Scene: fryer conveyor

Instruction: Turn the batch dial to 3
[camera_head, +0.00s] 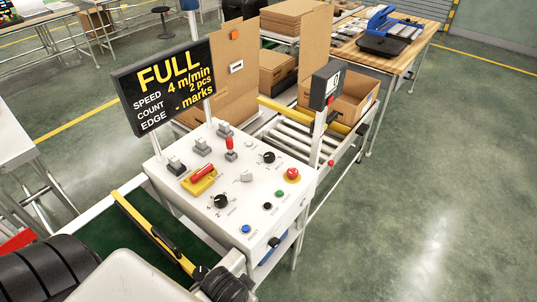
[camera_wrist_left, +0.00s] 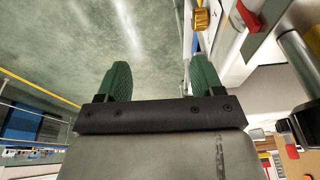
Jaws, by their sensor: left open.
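The white control panel (camera_head: 190,226) stands in the middle of the head view. It carries two black dials: a front dial (camera_head: 221,201) with small numbers around it, and a rear dial (camera_head: 268,157). The labels are too small to tell which is the batch dial, and I cannot read either setting surely. My left gripper (camera_wrist_left: 161,76) shows in the left wrist view with its two green fingers wide apart. Nothing is between them, only floor beyond. I cannot make out its fingers in the head view. My right gripper is not in view.
A black display (camera_head: 165,85) above the panel reads FULL, speed 4 m/min, count 2 pcs. The panel also bears a red lever (camera_head: 230,143), a yellow-based red switch (camera_head: 201,178), a red button (camera_head: 292,175) and a blue button (camera_head: 246,229). Floor at right is clear.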

